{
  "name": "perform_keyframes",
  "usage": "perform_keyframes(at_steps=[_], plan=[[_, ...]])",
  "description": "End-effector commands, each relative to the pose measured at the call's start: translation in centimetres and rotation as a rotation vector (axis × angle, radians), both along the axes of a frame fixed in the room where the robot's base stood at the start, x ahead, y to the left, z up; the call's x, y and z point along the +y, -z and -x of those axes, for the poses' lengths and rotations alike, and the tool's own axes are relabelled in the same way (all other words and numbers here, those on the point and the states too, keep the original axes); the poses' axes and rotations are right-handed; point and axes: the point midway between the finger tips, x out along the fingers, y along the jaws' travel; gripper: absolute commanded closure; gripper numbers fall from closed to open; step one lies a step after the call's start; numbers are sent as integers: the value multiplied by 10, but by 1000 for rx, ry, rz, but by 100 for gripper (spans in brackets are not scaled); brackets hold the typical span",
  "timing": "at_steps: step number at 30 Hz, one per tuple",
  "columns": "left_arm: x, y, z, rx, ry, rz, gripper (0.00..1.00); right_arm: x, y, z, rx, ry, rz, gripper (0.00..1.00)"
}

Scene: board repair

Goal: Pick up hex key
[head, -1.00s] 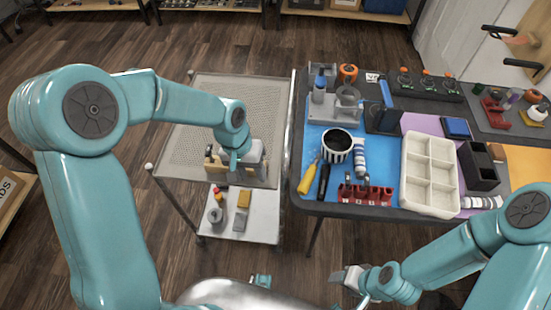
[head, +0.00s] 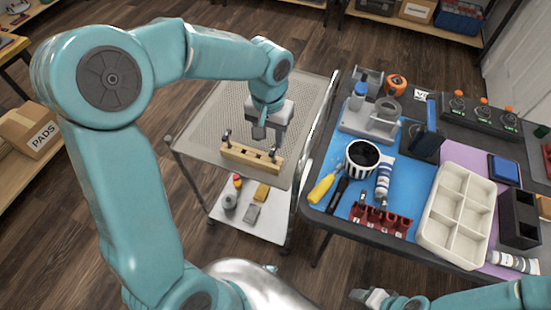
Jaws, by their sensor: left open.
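A tan block (head: 250,158) sits near the front edge of the perforated cart top. Thin dark upright pieces stand in it, one at its left end (head: 227,140) and one near its right end (head: 276,156). They look like hex keys, but are too small to be sure. My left gripper (head: 262,132) points down just behind and above the block, between these pieces. It is open, and I see nothing held in it. My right gripper (head: 372,298) is low at the bottom edge, away from the cart; its jaws are too unclear to read.
The cart's lower shelf (head: 262,228) holds several small items. To the right, a dark table carries a blue mat (head: 330,165), a striped cup (head: 362,157), a yellow screwdriver (head: 322,190), a red rack (head: 382,222) and a white tray (head: 428,235). The cart top behind the block is clear.

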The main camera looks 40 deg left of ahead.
Motion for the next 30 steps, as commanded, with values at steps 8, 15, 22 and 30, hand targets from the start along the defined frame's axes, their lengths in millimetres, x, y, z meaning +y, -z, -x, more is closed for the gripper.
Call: perform_keyframes(at_steps=[8, 15, 22, 30], plan=[[-3, 29, -3, 1, 3, 0, 55, 0, 3, 0, 0, 0, 0, 43], [-9, 67, -5, 3, 3, 1, 55, 0, 4, 0, 0, 0, 0, 43], [-10, 77, -7, -1, 4, 0, 55, 0, 4, 0, 0, 0, 0, 43], [-10, 77, -7, -1, 4, 0, 100, 0, 4, 0, 0, 0, 0, 43]])
